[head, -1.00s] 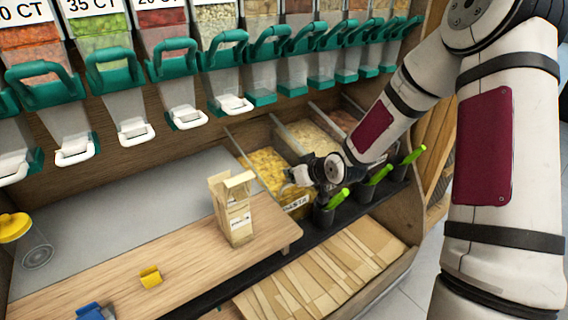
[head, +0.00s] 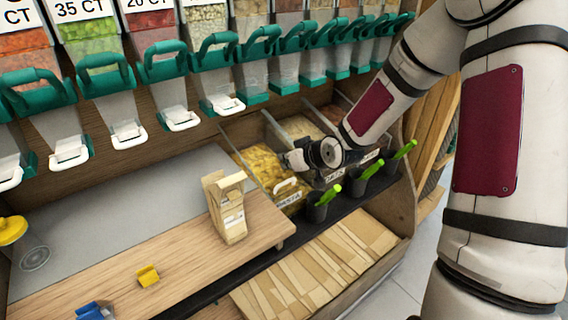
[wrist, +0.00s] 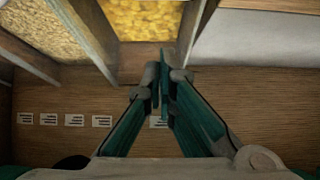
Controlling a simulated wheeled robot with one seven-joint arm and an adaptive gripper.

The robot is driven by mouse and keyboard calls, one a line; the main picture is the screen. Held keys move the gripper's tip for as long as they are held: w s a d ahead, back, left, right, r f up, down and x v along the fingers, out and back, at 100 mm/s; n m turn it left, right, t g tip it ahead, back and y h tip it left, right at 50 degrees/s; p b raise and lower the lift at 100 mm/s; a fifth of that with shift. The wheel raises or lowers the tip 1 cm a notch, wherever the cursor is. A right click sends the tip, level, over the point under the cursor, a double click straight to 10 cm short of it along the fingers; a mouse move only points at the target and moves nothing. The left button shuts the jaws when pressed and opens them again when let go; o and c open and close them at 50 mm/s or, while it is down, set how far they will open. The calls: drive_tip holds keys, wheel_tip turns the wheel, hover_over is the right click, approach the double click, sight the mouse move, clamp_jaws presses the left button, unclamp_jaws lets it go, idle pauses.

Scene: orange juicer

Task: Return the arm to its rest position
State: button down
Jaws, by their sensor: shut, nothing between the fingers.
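My arm reaches in from the right in the head view. My gripper (head: 293,160) is over the open bins below the dispensers, in front of the pasta bin and the bins beside it. In the wrist view its two green fingers (wrist: 163,88) meet at the tips with nothing between them. A bin of yellow pasta (wrist: 146,18) lies beyond the tips there. The same pasta bin (head: 262,168) shows in the head view, with a pale handle (head: 285,187) at its front.
Dispensers with teal handles (head: 215,52) hang above the counter. An open paper bag (head: 228,210) stands on the wooden counter (head: 190,262), near yellow (head: 148,276) and blue (head: 92,311) clips. Black cups with green-handled tools (head: 322,205) line the shelf. Paper bags (head: 315,262) lie below.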

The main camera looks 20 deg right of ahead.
drive_tip(key=s+d+r+m+g+h+p, duration=0.1)
drive_tip(key=s+r+g+h, duration=0.2)
drive_tip(key=s+r, duration=0.65)
drive_tip(key=s+d+r+m+g+h+p, duration=0.1)
drive_tip(key=s+d+r+g+h, duration=0.3)
drive_tip(key=s, duration=1)
drive_tip(key=s+a+r+m+g+y, duration=0.1)
drive_tip(key=s+a+r+y, duration=0.2)
drive_tip(key=s, duration=0.7)
drive_tip(key=s+a+r+m+g+y, duration=0.1)
drive_tip(key=s+a+r, duration=0.3)
drive_tip(key=s, duration=0.6)
wheel_tip(320, 180, up, 14)
drive_tip(key=t+p, duration=0.3)
drive_tip(key=p, duration=0.9)
drive_tip(key=shift+a+f+p, duration=0.15)
drive_tip(key=shift+a+p, duration=0.05)
drive_tip(key=shift+p, duration=0.2)
